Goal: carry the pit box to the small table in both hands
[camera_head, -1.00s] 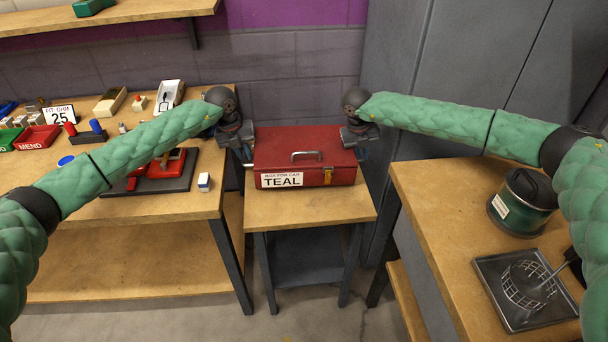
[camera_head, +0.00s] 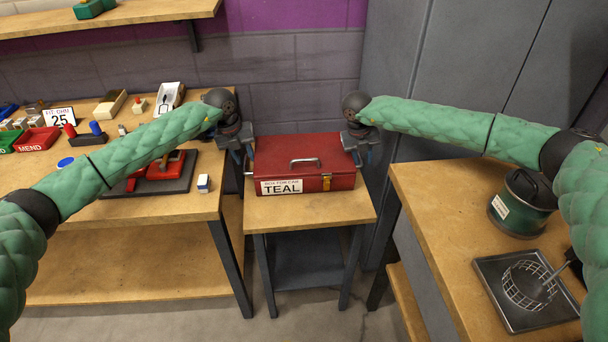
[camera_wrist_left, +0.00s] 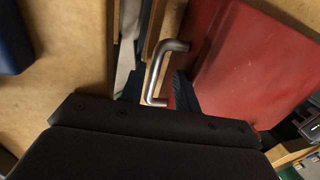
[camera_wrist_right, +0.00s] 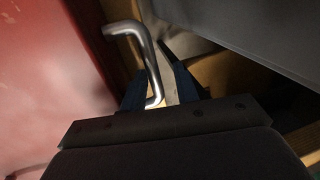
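The red pit box (camera_head: 310,177), labelled TEAL with a top handle and a yellow latch, stands level on the small table (camera_head: 305,211). My left gripper (camera_head: 243,160) is at its left end, fingers pointing down and apart. In the left wrist view, the metal side handle (camera_wrist_left: 157,70) lies between the open fingers. My right gripper (camera_head: 363,157) is at the right end, also with fingers apart. The right wrist view shows the other side handle (camera_wrist_right: 150,62) between or close to its fingers. Whether the fingers touch the handles cannot be told.
A workbench (camera_head: 150,207) with trays, a red tool on a dark plate (camera_head: 150,186) and small parts stands to the left. Another bench (camera_head: 430,220) with a green pot (camera_head: 523,205) and a tray with a wire basket (camera_head: 525,290) stands right. Grey cabinets are behind.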

